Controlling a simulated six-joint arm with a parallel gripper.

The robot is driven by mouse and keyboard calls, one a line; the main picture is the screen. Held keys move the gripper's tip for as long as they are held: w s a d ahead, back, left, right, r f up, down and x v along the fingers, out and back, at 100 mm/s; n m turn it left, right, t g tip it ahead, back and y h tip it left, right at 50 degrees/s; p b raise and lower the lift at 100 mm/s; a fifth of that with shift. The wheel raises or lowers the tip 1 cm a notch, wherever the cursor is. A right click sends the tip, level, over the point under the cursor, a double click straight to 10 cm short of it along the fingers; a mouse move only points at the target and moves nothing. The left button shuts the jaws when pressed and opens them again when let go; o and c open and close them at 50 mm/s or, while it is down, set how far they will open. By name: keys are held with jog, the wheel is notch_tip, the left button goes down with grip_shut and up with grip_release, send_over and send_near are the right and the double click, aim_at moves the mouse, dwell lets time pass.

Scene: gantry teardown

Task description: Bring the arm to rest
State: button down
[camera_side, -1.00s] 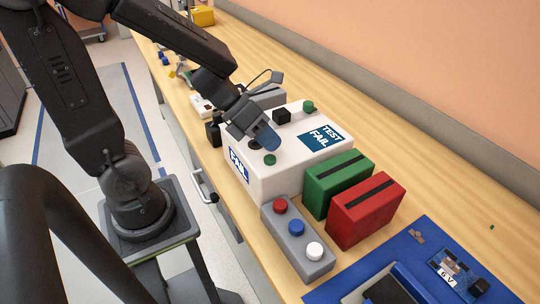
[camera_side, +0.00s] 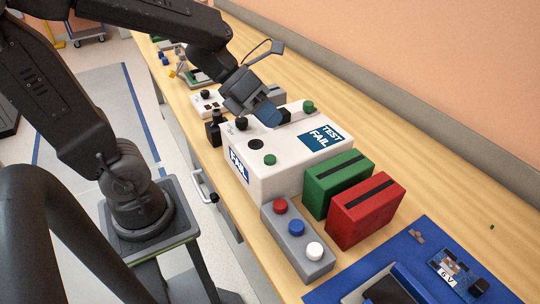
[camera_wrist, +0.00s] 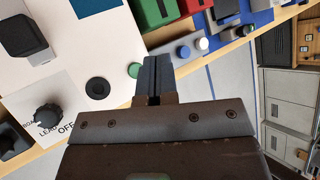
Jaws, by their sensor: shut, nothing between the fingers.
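My gripper (camera_side: 273,117) is shut and empty, with its blue-tipped fingers above the far part of the white test box (camera_side: 280,178). The box carries blue labels reading FAIL and TEST FAIL. In the wrist view my gripper (camera_wrist: 154,75) shows its two dark fingers pressed together, over the edge of the white box (camera_wrist: 80,75). I cannot tell how high the fingertips are above the box. Green posts, a round black spot (camera_side: 256,144) and a black block show on the box top.
A green bin (camera_side: 322,197) and a red bin (camera_side: 350,228), both slotted, stand right of the white box. A grey button box (camera_side: 287,258) sits in front. A blue mat (camera_side: 340,284) lies at lower right.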

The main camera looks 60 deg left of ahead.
dwell(0.4)
jog(key=w+a+r+n+t+y, duration=0.35)
jog(key=r+n+t+y, duration=0.45)
jog(key=n, duration=1.3)
jog(key=s+d+f+n+g, duration=0.2)
jog(key=s+n+g, duration=0.2)
jog(key=s+n, duration=0.2)
jog(key=s+d+f+n+g+h, duration=0.1)
jog(key=s+n+g, duration=0.3)
jog(key=n, duration=0.5)
jog(key=shift+s+d+f+n+g, duration=0.3)
jog(key=shift+s+d+f, duration=0.45)
jog(key=shift+s, duration=0.2)
jog(key=c, duration=1.9)
grip_release()
